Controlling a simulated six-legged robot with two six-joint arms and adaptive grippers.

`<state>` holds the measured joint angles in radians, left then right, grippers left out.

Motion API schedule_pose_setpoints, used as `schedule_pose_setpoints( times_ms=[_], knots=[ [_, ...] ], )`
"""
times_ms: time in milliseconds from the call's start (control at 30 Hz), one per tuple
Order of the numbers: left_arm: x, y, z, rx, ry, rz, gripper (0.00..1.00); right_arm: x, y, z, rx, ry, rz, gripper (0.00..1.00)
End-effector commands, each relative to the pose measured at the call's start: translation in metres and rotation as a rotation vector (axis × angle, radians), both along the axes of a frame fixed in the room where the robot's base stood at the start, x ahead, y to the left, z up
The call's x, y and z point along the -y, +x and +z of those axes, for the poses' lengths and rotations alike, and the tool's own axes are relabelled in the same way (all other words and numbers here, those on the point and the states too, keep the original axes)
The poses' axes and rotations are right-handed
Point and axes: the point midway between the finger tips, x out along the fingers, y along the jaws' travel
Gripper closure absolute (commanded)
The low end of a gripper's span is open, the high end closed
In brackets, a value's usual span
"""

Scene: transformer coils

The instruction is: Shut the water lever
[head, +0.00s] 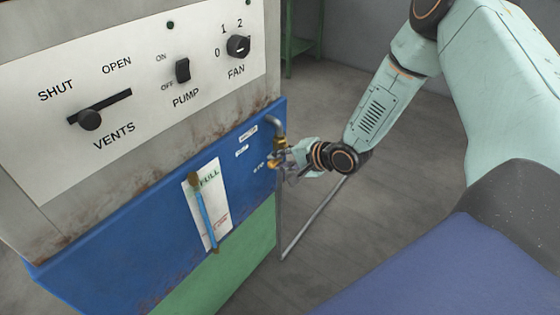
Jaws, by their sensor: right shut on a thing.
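The water lever (272,163) is a small brassy part at the right edge of the blue panel, below a bent metal pipe (276,123). My right gripper (284,160) is shut on it, reaching in from the right. The fingers cover most of the lever, so its exact angle cannot be told. Small white labels (245,140) sit on the panel to its left; their text is too small to read. My left gripper is not in view.
The white control plate (130,85) carries a VENTS slider (90,119), a PUMP switch (183,70) and a FAN knob (238,46). A blue gauge tube (206,215) marked FULL is on the blue panel (130,235). A grey rod (313,220) slants over the floor.

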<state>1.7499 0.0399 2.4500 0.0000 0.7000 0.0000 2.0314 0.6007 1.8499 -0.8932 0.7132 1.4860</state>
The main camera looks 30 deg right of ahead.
Motion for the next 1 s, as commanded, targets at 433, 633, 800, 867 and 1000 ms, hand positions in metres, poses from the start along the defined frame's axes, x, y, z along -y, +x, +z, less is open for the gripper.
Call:
schedule_pose_setpoints(
  times_ms=[433,633,800,867,1000],
  knots=[
    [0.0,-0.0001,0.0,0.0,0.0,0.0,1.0,-0.0012,-0.0008,0.0001,-0.004,0.007,0.003,0.81],
    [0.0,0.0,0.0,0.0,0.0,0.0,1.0,-0.0007,-0.0004,0.0003,-0.003,0.006,0.001,0.64],
    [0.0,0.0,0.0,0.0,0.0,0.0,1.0,-0.0005,-0.0001,0.0004,-0.003,0.006,0.001,0.59],
    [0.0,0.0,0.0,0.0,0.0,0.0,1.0,-0.0004,-0.0001,0.0004,-0.002,0.006,0.001,0.59],
    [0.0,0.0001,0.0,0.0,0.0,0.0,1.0,0.0003,-0.0006,0.0012,-0.002,0.007,-0.001,0.59]
  ],
)
